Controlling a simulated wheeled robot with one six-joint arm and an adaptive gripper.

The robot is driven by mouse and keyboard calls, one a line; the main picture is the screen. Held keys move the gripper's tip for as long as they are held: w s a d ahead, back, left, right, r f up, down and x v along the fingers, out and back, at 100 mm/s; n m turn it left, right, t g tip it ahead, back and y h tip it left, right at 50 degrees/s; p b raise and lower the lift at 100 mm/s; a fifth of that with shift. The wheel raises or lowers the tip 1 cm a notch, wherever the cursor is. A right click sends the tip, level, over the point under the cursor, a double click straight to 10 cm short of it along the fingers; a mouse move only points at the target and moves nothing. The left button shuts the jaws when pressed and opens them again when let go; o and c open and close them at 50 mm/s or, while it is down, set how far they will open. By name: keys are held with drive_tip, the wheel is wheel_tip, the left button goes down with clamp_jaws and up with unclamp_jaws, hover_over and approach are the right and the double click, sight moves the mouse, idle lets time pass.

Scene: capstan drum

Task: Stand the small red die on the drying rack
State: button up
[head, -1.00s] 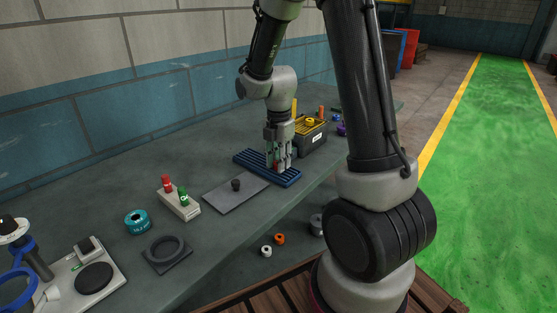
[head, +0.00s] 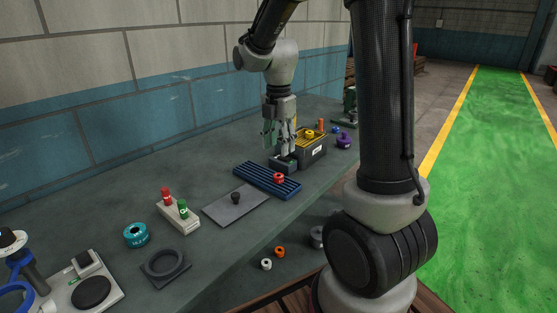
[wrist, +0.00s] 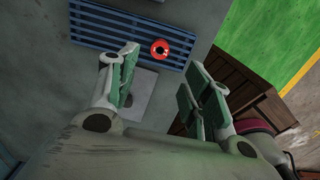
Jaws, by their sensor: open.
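The small red die (head: 279,177) stands on the blue slatted drying rack (head: 252,176), toward the rack's right part. In the wrist view the red die (wrist: 160,49) shows as a ring with a dark centre hole, resting on the slats of the rack (wrist: 110,29) near one end. My gripper (head: 277,146) is above and behind the rack in the head view, apart from the die. Its fingers (wrist: 157,85) are spread with nothing between them.
A dark box with a yellow top (head: 311,145) stands just right of my gripper. A grey plate with a black knob (head: 236,203) lies left of the rack. A purple piece (head: 345,140) sits farther back. Orange (head: 280,252) and white (head: 266,264) rings lie lower, near the front.

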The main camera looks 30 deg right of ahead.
drive_tip(key=s+r+m+t, duration=0.2)
drive_tip(key=s+r+m, duration=0.7)
drive_tip(key=s+m, duration=0.1)
drive_tip(key=s+d+r+m+t, duration=0.1)
drive_tip(key=s+m+t, duration=0.1)
drive_tip(key=s+m, duration=0.9)
drive_tip(key=shift+s+m, duration=0.3)
drive_tip(key=shift+m, duration=0.4)
